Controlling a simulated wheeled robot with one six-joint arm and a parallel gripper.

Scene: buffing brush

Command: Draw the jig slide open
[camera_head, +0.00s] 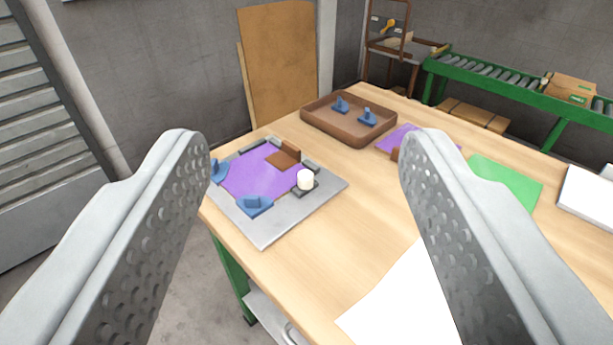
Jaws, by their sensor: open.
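The jig is a flat grey plate (270,231) on the near left part of the wooden table. A purple sheet (252,178) lies on it, with a brown block (287,156) at its back right corner. Blue pieces (254,204) sit at the sheet's left and front corners. A white round knob (305,179) stands on a small dark base at the right side of the sheet; this looks like the slide, but I cannot tell how far it is drawn. My gripper (302,150) is open and empty, its fingers framing the jig from nearer the camera, apart from the knob.
A brown tray (350,138) with two blue pieces stands behind the jig. Another purple sheet (398,137), a green sheet (506,181), a white sheet (395,306) and a white stack (588,200) lie to the right. The table's middle is clear. A green roller conveyor (500,83) stands behind.

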